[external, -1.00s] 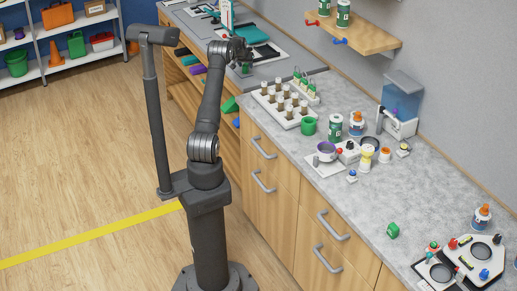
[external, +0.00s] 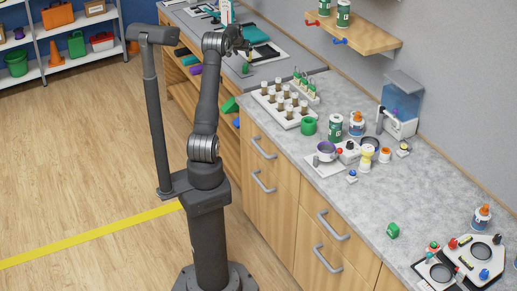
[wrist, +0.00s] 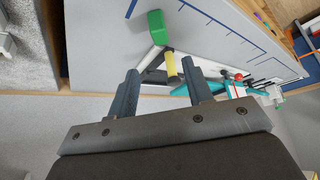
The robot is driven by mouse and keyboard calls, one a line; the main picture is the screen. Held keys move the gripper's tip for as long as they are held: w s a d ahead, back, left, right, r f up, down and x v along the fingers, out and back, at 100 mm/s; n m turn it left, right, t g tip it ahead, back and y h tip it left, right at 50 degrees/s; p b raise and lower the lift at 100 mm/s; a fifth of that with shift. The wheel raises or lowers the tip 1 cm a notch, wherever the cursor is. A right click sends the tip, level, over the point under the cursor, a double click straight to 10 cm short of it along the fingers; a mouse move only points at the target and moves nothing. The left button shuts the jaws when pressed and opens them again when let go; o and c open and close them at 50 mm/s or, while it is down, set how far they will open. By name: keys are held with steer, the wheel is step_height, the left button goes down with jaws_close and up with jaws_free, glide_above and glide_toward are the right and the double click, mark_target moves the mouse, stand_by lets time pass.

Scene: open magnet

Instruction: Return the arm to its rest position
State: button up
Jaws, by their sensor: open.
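My gripper (external: 240,42) is at the end of my raised arm, over the grey bench section at the back. In the wrist view, my gripper (wrist: 160,82) has its two dark fingers apart, with nothing held between them. A yellow cylinder (wrist: 172,66) shows between the fingertips in the picture, beyond them, and a green block (wrist: 156,27) shows behind it. A small green piece (external: 245,69) stands on the grey surface just below my gripper in the external view.
On the counter (external: 420,205) stand a white rack of brown-filled vials (external: 287,104), a green cup (external: 308,125), several jars and a dispenser (external: 400,100). A wall shelf (external: 352,30) is at the upper right. The wooden floor (external: 90,165) to the left is open.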

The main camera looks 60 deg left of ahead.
mark_target(246, 64)
steer(key=shift+s+r, duration=0.1)
steer(key=shift+r, duration=0.1)
steer(key=x, duration=1.2)
steer(key=shift+d, duration=0.15)
steer(key=shift+r, duration=1.2)
